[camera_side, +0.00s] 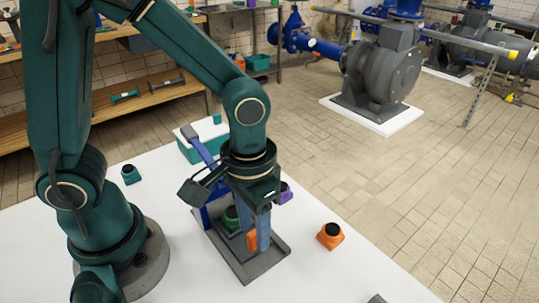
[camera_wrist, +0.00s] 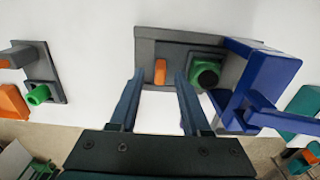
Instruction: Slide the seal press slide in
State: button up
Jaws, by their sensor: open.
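The seal press has a blue frame with a lever (camera_side: 200,145) and stands on a dark grey base plate (camera_side: 240,266). The frame also shows in the wrist view (camera_wrist: 250,85). Its grey slide (camera_wrist: 175,50) carries an upright orange tab (camera_wrist: 160,71) and a green part with a black ring (camera_wrist: 206,73), which lies beside the blue frame. The green part is partly hidden in the side view (camera_side: 231,217). My gripper (camera_wrist: 159,78) is open, pointing down, with its fingers on either side of the orange tab (camera_side: 252,238). I cannot tell whether they touch it.
An orange part with a black top (camera_side: 330,237) stands right of the press and a purple one (camera_side: 285,193) behind it. A green part (camera_side: 130,174) and a teal bin (camera_side: 195,150) are farther back. Another grey fixture (camera_wrist: 45,75) is at the wrist view's left.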

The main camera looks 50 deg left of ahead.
jog(key=shift+r, duration=1.8)
